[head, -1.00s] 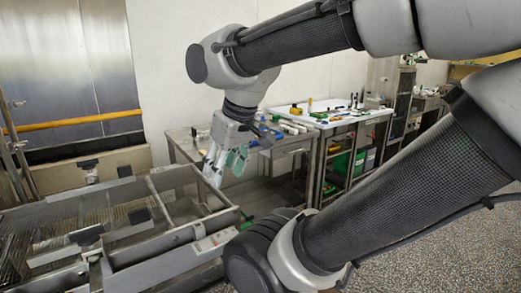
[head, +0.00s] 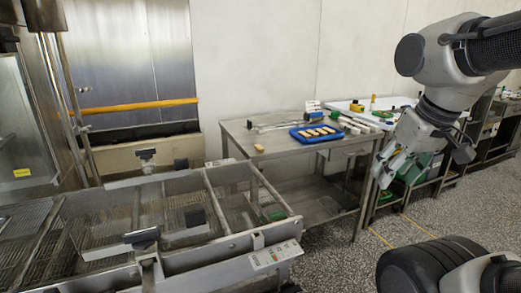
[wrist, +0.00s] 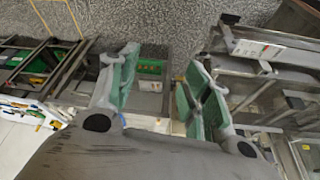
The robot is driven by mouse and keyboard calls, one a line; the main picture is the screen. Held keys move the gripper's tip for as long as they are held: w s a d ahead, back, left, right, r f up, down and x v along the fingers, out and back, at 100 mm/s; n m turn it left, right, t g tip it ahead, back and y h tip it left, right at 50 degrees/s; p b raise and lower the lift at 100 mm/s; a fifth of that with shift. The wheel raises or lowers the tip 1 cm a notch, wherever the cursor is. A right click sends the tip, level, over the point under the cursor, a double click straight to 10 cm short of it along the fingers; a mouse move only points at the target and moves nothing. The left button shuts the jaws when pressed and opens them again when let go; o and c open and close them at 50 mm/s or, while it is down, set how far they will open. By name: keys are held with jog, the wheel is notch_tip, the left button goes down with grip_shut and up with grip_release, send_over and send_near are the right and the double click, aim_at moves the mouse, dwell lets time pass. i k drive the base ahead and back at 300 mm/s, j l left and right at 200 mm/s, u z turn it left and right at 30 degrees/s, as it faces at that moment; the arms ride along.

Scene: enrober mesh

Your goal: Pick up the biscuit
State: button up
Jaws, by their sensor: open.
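A small tan biscuit (head: 259,148) lies alone near the front left of the steel table (head: 235,133) in the head view. More biscuits lie in a row in a blue tray (head: 296,138) on the same table. My gripper (head: 388,168) hangs to the right of the table, apart from the lone biscuit. In the wrist view its green-padded fingers (wrist: 162,95) are spread with nothing between them. I cannot make out the biscuit in the wrist view.
The enrober's mesh conveyor and metal frame (head: 222,240) fill the left foreground, with a control panel (head: 275,256) at the near corner. A white-topped table (head: 396,101) with small items stands behind my arm.

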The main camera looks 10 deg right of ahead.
aim_at(258, 148)
jog(key=z, duration=0.15)
jog(key=i+l+z, duration=0.1)
jog(key=l+z, duration=0.15)
jog(key=l, duration=0.15)
jog(key=i+l+z, duration=0.1)
jog(key=l+z, duration=0.15)
jog(key=i+l+z, duration=0.25)
jog(key=l, duration=0.2)
jog(key=i+l+z, duration=0.15)
jog(key=i+l, duration=0.15)
jog(key=i+l+z, duration=0.2)
jog(key=i, duration=0.35)
jog(key=i+u, duration=0.4)
jog(key=i+l+u, duration=0.15)
jog(key=i+u, duration=0.3)
jog(key=i+j+u, duration=0.1)
jog(key=u, duration=0.4)
jog(key=i+u, duration=0.25)
jog(key=u, duration=0.25)
jog(key=i+u, duration=0.15)
jog(key=u, duration=0.3)
jog(key=i+l+u, duration=0.1)
jog(key=u, duration=0.4)
jog(key=i+u, duration=0.45)
jog(key=u, duration=0.15)
jog(key=k+l, duration=0.05)
